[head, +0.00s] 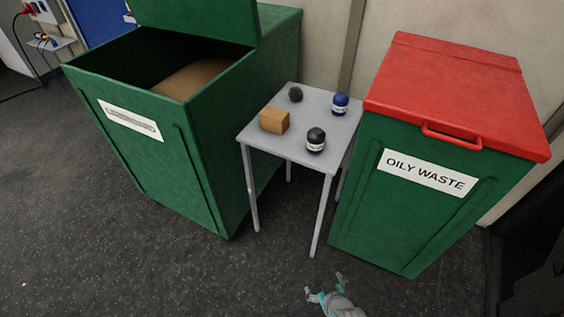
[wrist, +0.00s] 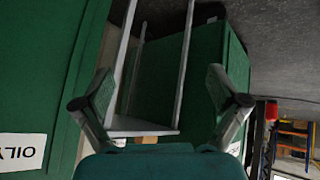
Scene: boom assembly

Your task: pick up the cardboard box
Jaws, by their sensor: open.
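The cardboard box (head: 274,120) is a small brown cube on the left front part of a small grey table (head: 294,153) in the head view. In the wrist view only a small tan patch that may be the box (wrist: 148,139) shows at the table's edge, above my gripper's body. My gripper (head: 322,283) is open and empty, low in front of the table near the bottom of the head view, well apart from the box. Its two spread fingers also show in the wrist view (wrist: 160,92).
A dark ball (head: 295,94), a blue jar (head: 340,104) and a black jar (head: 316,140) share the tabletop. An open green bin (head: 150,150) stands left, and a red-lidded oily waste bin (head: 425,190) stands right. Floor in front (head: 130,260) is clear.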

